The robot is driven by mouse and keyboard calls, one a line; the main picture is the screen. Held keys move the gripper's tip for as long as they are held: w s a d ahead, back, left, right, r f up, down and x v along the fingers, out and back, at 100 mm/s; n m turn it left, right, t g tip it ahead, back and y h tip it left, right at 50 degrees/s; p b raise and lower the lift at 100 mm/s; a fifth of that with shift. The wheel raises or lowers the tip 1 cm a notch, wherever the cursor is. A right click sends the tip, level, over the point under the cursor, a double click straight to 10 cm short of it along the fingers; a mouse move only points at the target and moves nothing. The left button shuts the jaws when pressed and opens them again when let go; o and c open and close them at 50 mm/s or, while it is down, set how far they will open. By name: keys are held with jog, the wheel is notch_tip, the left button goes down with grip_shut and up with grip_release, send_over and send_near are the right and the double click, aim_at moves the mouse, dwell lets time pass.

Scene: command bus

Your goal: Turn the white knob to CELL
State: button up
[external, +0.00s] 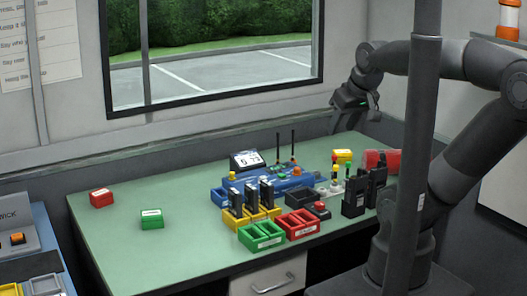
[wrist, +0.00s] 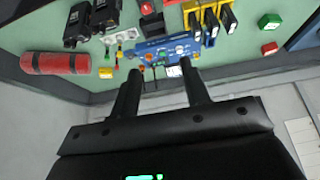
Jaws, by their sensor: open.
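A blue radio panel (external: 278,187) with two black antennas sits toward the back of the green table. It also shows in the wrist view (wrist: 150,50), between and beyond my fingertips. Small pale spots on the panel (wrist: 180,46) may include the white knob; it is too small to tell, and no CELL label can be read. My gripper (external: 352,100) is raised above the table's back edge, to the right of the panel in the external view. In the wrist view my gripper (wrist: 160,67) has its two fingers apart with nothing between them.
Black handheld radios (external: 362,195) stand at the table's right, near a red roll (external: 381,160). Yellow holders (external: 250,211), a green tray (external: 261,237) and a red tray (external: 297,224) lie in front of the panel. The left of the table (external: 130,255) is mostly clear.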

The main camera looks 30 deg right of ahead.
jog(key=n+g, duration=0.6)
jog(key=n, duration=0.3)
send_over(263, 176)
notch_tip(263, 176, down, 14)
notch_tip(263, 176, down, 10)
jog(key=shift+s+r, duration=0.1)
grip_shut()
